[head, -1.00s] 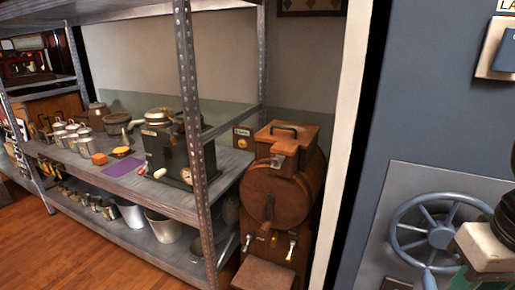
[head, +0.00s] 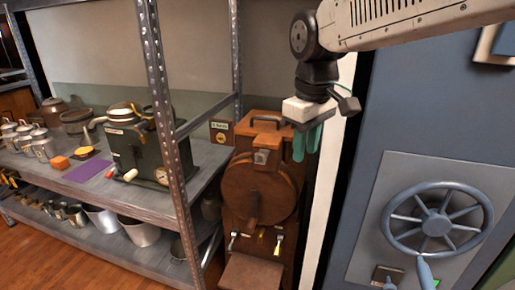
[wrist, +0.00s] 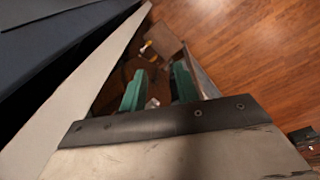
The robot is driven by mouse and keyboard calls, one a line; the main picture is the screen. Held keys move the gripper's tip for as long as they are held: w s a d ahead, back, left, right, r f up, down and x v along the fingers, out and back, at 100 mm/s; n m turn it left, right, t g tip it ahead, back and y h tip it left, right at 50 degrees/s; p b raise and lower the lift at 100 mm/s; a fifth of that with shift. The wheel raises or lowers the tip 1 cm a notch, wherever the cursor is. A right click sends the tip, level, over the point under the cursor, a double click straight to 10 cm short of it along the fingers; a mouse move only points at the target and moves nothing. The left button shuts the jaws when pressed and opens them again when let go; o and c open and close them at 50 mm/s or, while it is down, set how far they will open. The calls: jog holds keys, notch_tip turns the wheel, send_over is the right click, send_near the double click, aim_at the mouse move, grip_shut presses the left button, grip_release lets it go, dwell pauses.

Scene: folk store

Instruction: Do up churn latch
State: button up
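The wooden churn (head: 258,190) stands upright at the right end of the shelving, with a round brown drum and a black handle on top. A small metal latch (head: 262,157) sits on its upper front, below the lid; whether it is fastened I cannot tell. My gripper (head: 307,145) points down beside the churn's upper right, apart from the latch in the head view. In the wrist view its green fingers (wrist: 159,80) are spread with nothing held. A small pale metal piece (wrist: 153,103) shows beyond and between them; I cannot tell what it is.
A metal shelf post (head: 165,120) stands left of the churn. A white post and a blue wall with a spoked wheel (head: 436,222) are at the right. Small levers (head: 277,244) sit low on the churn's front, above a wooden step (head: 250,272).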

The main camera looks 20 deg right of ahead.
jog(key=w+a+f+n, duration=0.1)
jog(key=w+f+n, duration=0.15)
jog(key=w, duration=0.75)
jog(key=w+a+f+n, duration=0.2)
jog(key=w+n, duration=0.1)
jog(key=w, duration=0.8)
jog(key=f, duration=0.6)
jog(key=shift+d+f, duration=0.3)
jog(key=shift+d, duration=0.1)
grip_shut()
